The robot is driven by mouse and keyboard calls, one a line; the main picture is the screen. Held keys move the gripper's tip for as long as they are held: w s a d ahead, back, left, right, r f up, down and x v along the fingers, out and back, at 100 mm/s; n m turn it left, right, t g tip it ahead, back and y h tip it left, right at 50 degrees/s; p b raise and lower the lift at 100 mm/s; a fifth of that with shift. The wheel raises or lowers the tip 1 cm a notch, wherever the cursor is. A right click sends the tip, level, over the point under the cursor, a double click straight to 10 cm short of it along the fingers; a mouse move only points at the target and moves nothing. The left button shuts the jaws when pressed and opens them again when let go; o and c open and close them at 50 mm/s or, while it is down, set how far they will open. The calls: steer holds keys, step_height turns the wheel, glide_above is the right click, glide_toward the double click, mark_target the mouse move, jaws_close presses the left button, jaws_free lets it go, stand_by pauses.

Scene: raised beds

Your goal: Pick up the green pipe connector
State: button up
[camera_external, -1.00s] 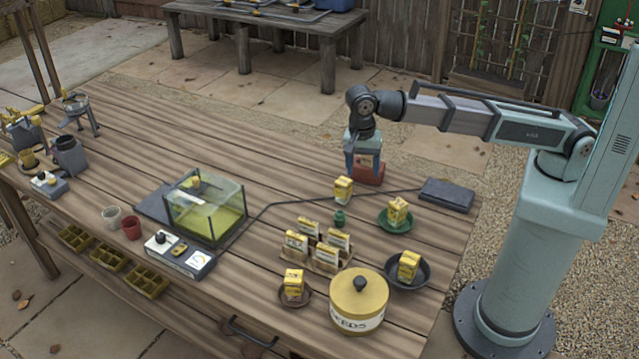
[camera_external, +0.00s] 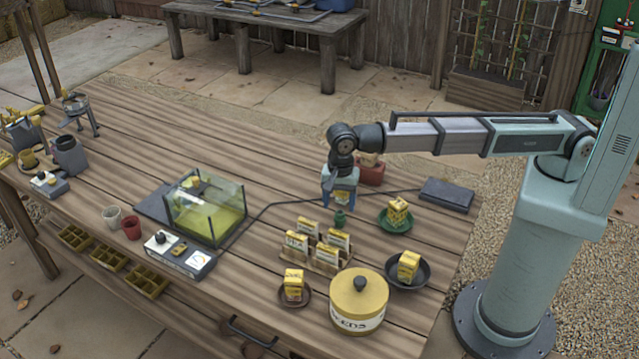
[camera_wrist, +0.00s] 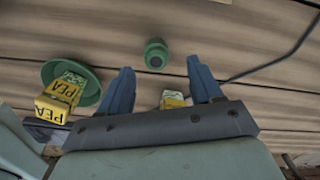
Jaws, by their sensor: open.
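The green pipe connector (camera_external: 340,218) stands on the wooden table, behind the seed packet rack and left of the green saucer. In the wrist view the connector (camera_wrist: 156,54) is a small green piece with a dark round opening, ahead of the space between my fingers. My gripper (camera_external: 340,196) is open, just behind the connector and apart from it. Its two blue fingers (camera_wrist: 160,80) also show in the wrist view.
A green saucer (camera_external: 382,222) with a yellow packet lies right of the connector. The packet rack (camera_external: 318,265) stands in front. A cable (camera_external: 275,204) runs across the table. Bare planks lie left of the connector.

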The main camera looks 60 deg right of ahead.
mark_target(340, 213)
steer(key=shift+s+a+f, duration=0.1)
steer(key=shift+s+f, duration=0.05)
steer(key=shift+f, duration=1.3)
steer(key=shift+s+a+f, duration=0.1)
steer(key=shift+f, duration=1.3)
steer(key=c, duration=1.1)
steer(key=shift+r, duration=0.15)
